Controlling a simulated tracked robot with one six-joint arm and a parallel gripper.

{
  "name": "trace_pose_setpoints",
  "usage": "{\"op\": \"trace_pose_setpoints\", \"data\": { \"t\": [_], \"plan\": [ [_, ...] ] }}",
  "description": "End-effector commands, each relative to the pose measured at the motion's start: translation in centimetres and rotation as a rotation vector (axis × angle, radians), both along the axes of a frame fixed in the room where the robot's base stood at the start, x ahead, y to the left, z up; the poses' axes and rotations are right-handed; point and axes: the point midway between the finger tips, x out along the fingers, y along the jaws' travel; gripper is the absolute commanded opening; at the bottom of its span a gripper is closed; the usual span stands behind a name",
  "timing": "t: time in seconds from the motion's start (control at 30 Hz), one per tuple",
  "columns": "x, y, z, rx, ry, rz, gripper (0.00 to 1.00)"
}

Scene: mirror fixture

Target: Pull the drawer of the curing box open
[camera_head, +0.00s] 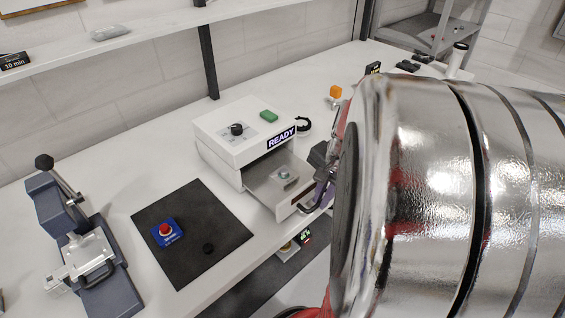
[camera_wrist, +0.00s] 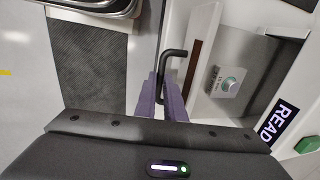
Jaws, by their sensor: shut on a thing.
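The white curing box (camera_head: 218,135) stands on the bench, with a READY sign on its front top edge. Its drawer (camera_head: 262,190) is out of the front, and a small grey block with a round top (camera_head: 285,174) sits inside it. In the wrist view the block (camera_wrist: 227,84) lies to the right of the dark drawer handle (camera_wrist: 174,52). My gripper (camera_wrist: 166,98) is shut on this handle, with its purple fingers on either side of the bar. In the head view my gripper (camera_head: 323,190) is at the drawer front, partly hidden by my arm.
A blue-grey lever press (camera_head: 75,235) stands at the far left. A green block (camera_head: 269,116) and a dark knob (camera_head: 237,129) are on the box top. An orange block (camera_head: 336,92) stands behind.

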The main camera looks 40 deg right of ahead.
Motion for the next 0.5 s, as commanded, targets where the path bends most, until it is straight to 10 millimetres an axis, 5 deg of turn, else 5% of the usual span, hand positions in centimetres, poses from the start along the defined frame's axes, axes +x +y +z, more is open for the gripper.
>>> {"op": "trace_pose_setpoints", "data": {
  "t": [0.1,0.13,0.37,0.5],
  "plan": [
    [-0.02,0.14,-0.08,0.004,0.002,0.002,0.00],
    [-0.02,0.15,-0.08,0.004,0.002,0.002,0.11],
    [0.04,0.09,-0.04,0.001,0.001,0.002,0.27],
    [0.07,0.09,-0.03,0.000,0.001,0.003,0.28]
  ]
}}
